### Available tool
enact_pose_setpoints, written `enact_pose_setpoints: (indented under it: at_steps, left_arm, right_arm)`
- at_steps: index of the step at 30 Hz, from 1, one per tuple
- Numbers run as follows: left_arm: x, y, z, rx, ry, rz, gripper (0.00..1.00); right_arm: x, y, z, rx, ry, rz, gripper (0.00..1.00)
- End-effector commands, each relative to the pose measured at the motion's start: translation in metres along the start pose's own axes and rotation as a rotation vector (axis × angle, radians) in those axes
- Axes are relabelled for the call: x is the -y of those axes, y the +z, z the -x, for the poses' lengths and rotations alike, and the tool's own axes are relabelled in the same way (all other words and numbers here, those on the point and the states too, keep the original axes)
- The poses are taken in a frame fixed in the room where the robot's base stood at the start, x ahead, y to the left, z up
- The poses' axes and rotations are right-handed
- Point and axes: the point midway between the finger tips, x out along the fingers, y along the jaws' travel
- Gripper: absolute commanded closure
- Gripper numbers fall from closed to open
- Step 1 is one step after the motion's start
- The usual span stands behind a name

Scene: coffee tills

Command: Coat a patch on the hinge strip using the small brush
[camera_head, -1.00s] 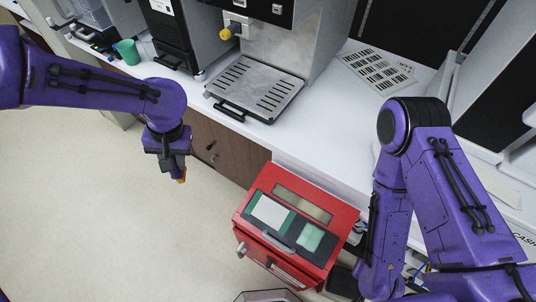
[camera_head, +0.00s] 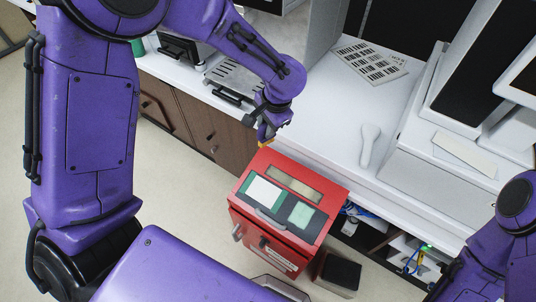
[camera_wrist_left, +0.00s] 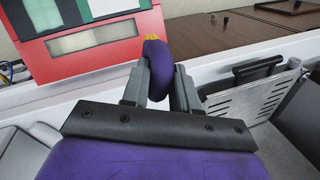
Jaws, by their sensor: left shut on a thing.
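The small brush, purple with a yellow-orange tip, is in my left gripper (camera_head: 265,130). In the left wrist view the brush (camera_wrist_left: 158,65) is between the two grey fingers of the left gripper (camera_wrist_left: 160,85), tip pointing away. The gripper is shut on it. In the head view the brush tip (camera_head: 265,143) is just past the back edge of the red box (camera_head: 250,190), apart from the strip. A long beige strip (camera_head: 293,183), probably the hinge strip, lies in the red top; it also shows in the left wrist view (camera_wrist_left: 93,40). My right gripper is out of view.
The white counter (camera_head: 330,130) runs behind the red box, with a coffee machine tray (camera_head: 232,75), a barcode sheet (camera_head: 370,62) and a white handheld scanner (camera_head: 369,145) on it. Brown cabinets (camera_head: 205,130) stand below. A dark bin (camera_head: 340,272) sits beside the box.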

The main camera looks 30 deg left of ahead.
Motion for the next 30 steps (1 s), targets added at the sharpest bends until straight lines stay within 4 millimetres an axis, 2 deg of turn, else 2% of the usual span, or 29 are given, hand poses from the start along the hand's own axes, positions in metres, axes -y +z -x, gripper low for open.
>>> enact_pose_setpoints:
  at_steps: [1, 6, 12, 15, 18, 21, 26, 30]
  left_arm:
    - [0.003, 0.002, -0.013, -0.020, -0.020, -0.142, 0.96]
    - [0.007, 0.006, -0.038, -0.137, -0.116, -0.723, 0.96]
    - [-0.008, 0.022, -0.059, -0.326, -0.253, -1.402, 0.96]
    - [-0.019, 0.031, -0.064, -0.415, -0.306, -1.643, 0.96]
    - [-0.029, 0.039, -0.066, -0.489, -0.344, -1.811, 0.96]
    - [-0.035, 0.043, -0.066, -0.532, -0.368, -1.907, 0.96]
    - [-0.039, 0.043, -0.072, -0.548, -0.376, -1.938, 0.96]
    - [-0.041, 0.039, -0.085, -0.548, -0.376, -1.936, 0.96]
  right_arm:
    - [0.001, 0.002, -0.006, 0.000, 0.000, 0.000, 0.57]
    - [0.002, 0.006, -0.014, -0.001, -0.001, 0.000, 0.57]
    - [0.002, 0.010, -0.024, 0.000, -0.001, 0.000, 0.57]
    - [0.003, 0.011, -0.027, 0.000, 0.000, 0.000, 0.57]
    - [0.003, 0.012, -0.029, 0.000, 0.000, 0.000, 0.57]
    - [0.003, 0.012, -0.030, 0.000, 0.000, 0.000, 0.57]
    - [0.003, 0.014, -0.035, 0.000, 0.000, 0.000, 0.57]
    - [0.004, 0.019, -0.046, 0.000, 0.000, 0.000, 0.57]
